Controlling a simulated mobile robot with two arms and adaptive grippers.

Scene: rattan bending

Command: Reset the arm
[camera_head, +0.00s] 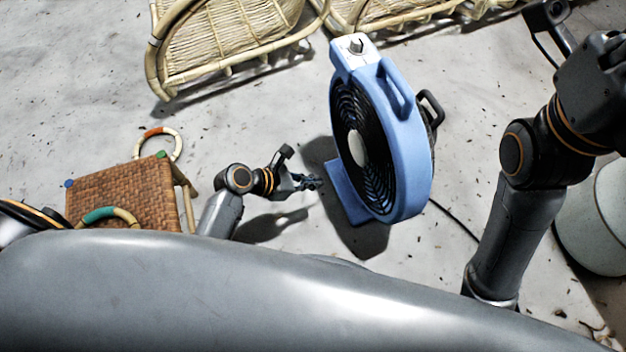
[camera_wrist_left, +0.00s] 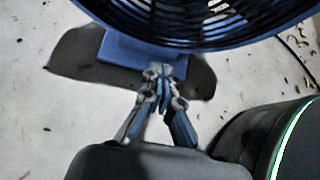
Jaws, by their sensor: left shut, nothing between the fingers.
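My left gripper (camera_head: 312,183) is in the middle of the head view, just left of the base of a blue fan (camera_head: 408,150). In the left wrist view the gripper (camera_wrist_left: 163,72) has its fingertips together with nothing between them. The fan's blue base (camera_wrist_left: 118,50) shows just beyond the fingertips; I cannot tell whether they touch it. My right arm (camera_head: 520,200) rises at the right of the head view, and its gripper is out of the picture.
A woven stool (camera_head: 115,190) with ring handles stands at the left. Rattan chairs (camera_head: 225,45) stand at the back. A pale round container (camera_head: 597,225) is at the far right. A dark cable (camera_head: 455,217) runs from the fan across the floor.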

